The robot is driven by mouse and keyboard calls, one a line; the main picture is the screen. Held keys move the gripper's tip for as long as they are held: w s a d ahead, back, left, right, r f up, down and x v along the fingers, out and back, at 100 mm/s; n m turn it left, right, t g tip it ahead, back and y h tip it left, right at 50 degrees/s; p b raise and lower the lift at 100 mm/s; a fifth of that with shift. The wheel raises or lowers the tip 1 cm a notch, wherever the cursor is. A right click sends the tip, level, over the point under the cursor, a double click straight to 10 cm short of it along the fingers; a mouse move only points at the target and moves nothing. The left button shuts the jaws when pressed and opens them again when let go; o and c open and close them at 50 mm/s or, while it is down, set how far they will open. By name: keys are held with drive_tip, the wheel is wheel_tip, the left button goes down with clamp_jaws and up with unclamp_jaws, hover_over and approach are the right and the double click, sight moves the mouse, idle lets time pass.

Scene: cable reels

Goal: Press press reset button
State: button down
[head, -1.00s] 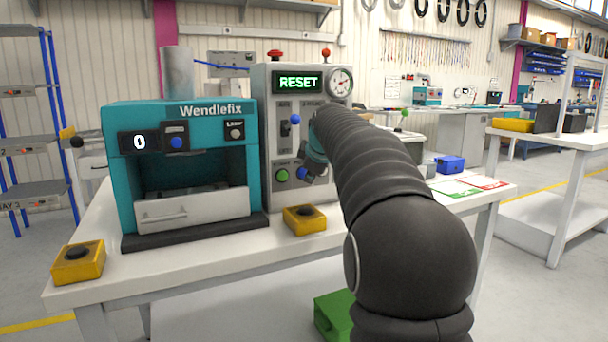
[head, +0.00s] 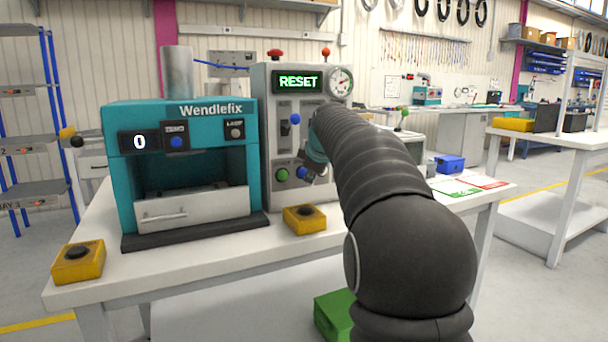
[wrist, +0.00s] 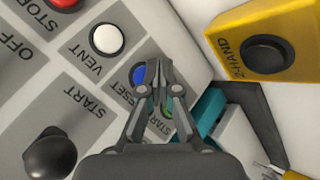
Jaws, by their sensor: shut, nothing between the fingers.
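The blue reset button (wrist: 138,73) sits on the grey control panel, with a partly covered "RESET" label beside it in the wrist view. It also shows low on the panel in the head view (head: 302,173). My gripper (wrist: 159,72) is shut and empty, its fingertips just beside the blue button in the picture and overlapping its edge. I cannot tell whether they touch it. In the head view my gripper (head: 317,168) is partly hidden by my arm. The panel's display (head: 298,82) reads "RESET" in green.
A green start button (wrist: 168,108) is partly behind my fingers. A white vent button (wrist: 106,39), a red stop button (wrist: 64,2) and a black knob (wrist: 50,155) are nearby. A yellow two-hand button box (wrist: 268,48) stands close. The teal press (head: 180,112) is left of the panel.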

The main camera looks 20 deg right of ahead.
drive_tip(key=shift+w, duration=0.1)
drive_tip(key=shift+w, duration=0.35)
drive_tip(key=shift+w, duration=0.4)
idle(0.7)
idle(0.4)
drive_tip(key=shift+s+b, duration=0.35)
drive_tip(key=shift+s, duration=0.5)
drive_tip(key=shift+s, duration=0.1)
drive_tip(key=shift+s+f+b, duration=0.1)
drive_tip(key=shift+s+b, duration=0.7)
drive_tip(key=shift+s, duration=0.25)
drive_tip(key=shift+s+d+b, duration=0.1)
drive_tip(key=shift+s+b, duration=0.55)
drive_tip(key=shift+s, duration=0.7)
